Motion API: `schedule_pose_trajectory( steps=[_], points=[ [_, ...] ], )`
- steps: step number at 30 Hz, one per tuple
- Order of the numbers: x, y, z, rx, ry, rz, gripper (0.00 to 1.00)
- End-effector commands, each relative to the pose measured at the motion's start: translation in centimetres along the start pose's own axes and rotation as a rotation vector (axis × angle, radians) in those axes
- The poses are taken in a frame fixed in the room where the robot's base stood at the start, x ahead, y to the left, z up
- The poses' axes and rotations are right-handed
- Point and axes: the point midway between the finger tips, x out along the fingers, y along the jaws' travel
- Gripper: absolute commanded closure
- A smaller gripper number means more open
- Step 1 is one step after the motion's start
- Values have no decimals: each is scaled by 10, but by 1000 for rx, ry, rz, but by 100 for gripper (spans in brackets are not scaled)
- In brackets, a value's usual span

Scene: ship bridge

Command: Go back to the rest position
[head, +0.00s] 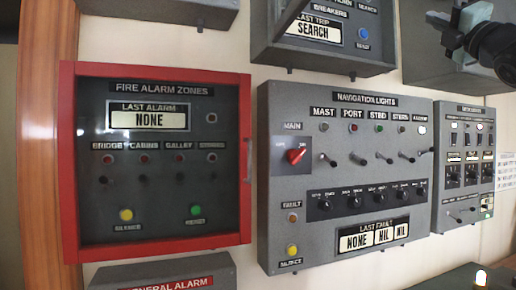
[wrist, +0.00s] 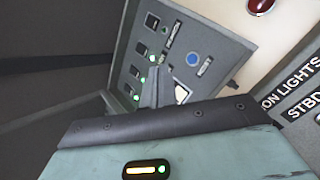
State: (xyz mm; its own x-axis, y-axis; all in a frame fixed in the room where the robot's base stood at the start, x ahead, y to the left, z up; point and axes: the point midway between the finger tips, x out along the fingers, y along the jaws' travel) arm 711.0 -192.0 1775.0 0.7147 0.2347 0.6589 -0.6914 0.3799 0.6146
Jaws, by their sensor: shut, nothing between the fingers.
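My gripper (wrist: 157,84) shows in the wrist view, its teal body across the bottom and its narrow dark fingers pointing up the picture. The fingers are together and nothing shows between them. They stand in front of a grey panel (wrist: 205,47) with green lights and a blue button (wrist: 193,60); whether they touch it I cannot tell. In the head view, part of my arm shows in the top right corner, in front of a grey box, but the fingertips cannot be made out there.
The head view shows a red-framed fire alarm panel (head: 69,160) with its door closed, a navigation lights panel (head: 335,257) with a red knob (head: 296,156), a switch panel (head: 438,190) at right and a breaker panel (head: 310,57) above. The boxes stick out from the wall.

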Motion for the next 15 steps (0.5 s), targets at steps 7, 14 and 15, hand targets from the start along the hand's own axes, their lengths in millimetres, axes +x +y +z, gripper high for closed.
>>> schedule_pose_trajectory(
  steps=[7,14,15],
  points=[
    [-7,-45,-51,266,-9,-166,100],
    [-33,-98,-134,599,-21,-417,100],
    [-43,-108,-156,673,-23,-481,100]
  ],
)
